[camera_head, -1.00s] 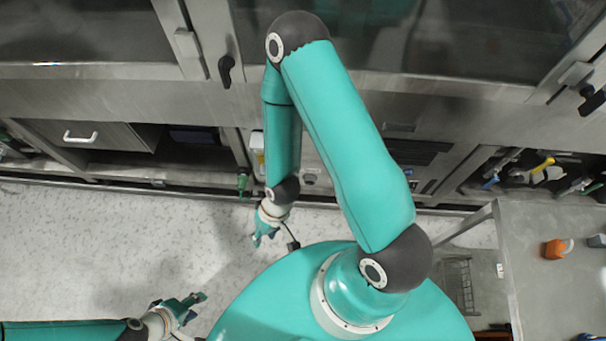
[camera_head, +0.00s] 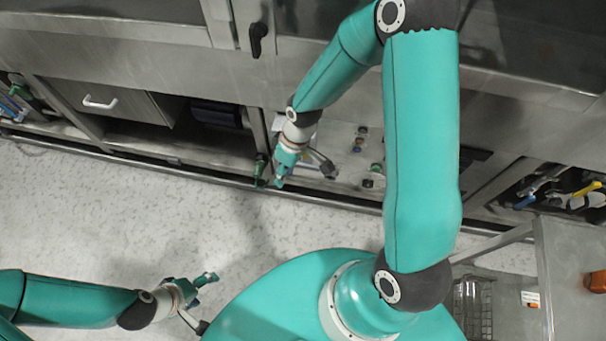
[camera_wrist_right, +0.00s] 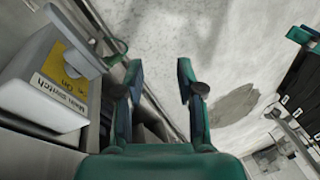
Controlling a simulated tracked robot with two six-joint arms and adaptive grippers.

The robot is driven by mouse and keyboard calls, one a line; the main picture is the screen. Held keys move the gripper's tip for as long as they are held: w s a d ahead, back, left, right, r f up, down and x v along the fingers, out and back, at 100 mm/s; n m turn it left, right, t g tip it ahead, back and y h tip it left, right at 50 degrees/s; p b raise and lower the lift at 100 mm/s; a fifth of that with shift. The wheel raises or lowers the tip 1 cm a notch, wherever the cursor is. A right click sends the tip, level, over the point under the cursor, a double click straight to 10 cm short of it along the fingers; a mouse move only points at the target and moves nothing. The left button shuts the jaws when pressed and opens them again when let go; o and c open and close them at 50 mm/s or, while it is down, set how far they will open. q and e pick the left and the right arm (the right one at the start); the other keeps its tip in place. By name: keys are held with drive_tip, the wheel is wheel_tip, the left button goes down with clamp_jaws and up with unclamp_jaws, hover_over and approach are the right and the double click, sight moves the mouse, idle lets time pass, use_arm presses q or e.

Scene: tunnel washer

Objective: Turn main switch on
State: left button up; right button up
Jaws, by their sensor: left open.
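The main switch (camera_wrist_right: 52,75) shows at the left of the right wrist view. It is a light grey box with a yellow label reading "Main switch" and "On", and a grey handle across it. My right gripper (camera_wrist_right: 160,82) is open and empty, to the right of the switch box and apart from it in that view. In the head view my right gripper (camera_head: 283,176) is beside the lower front of the machine; the switch is not clearly visible there, likely behind my right arm. My left gripper (camera_head: 208,286) is open and empty over the floor.
The floor (camera_head: 110,215) at left is clear.

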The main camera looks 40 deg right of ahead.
sight(308, 165)
drive_tip(key=w+d+r+n+h+b, duration=0.3)
drive_tip(key=d+r+n+b, duration=0.15)
drive_tip(key=d, duration=0.55)
use_arm(q)
wheel_tip(308, 165, down, 8)
drive_tip(key=b, duration=0.2)
drive_tip(key=shift+f, duration=0.15)
use_arm(e)
drive_tip(key=shift+m, duration=0.35)
wheel_tip(308, 165, down, 16)
drive_tip(key=shift+r, duration=0.1)
clamp_jaws()
